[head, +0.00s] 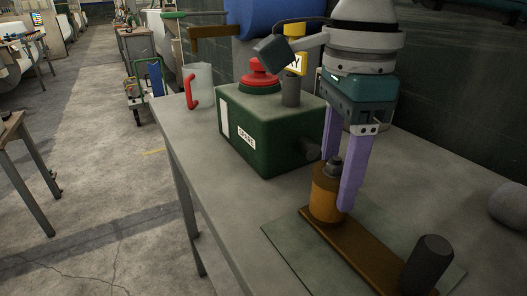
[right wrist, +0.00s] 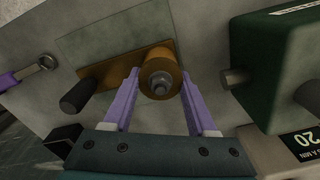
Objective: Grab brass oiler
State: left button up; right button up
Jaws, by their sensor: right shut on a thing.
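The brass oiler (head: 325,197) is a short brass-orange cylinder with a dark grey nozzle on top. It stands upright at the far end of a brown board (head: 350,250). My right gripper (head: 336,188) comes down from above with its two purple fingers shut on the oiler, one on each side. In the right wrist view the oiler (right wrist: 160,76) sits between the fingertips, its nozzle facing the camera. In the head view the near finger covers part of its right side. No lift off the board can be made out.
A green box (head: 265,130) with a red knob stands just left of the oiler. A dark cylinder (head: 428,262) stands at the board's near end. A red-handled mug (head: 198,85) is farther back. A dark wall closes the right.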

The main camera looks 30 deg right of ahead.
grip_shut()
jog(key=shift+r, duration=0.15)
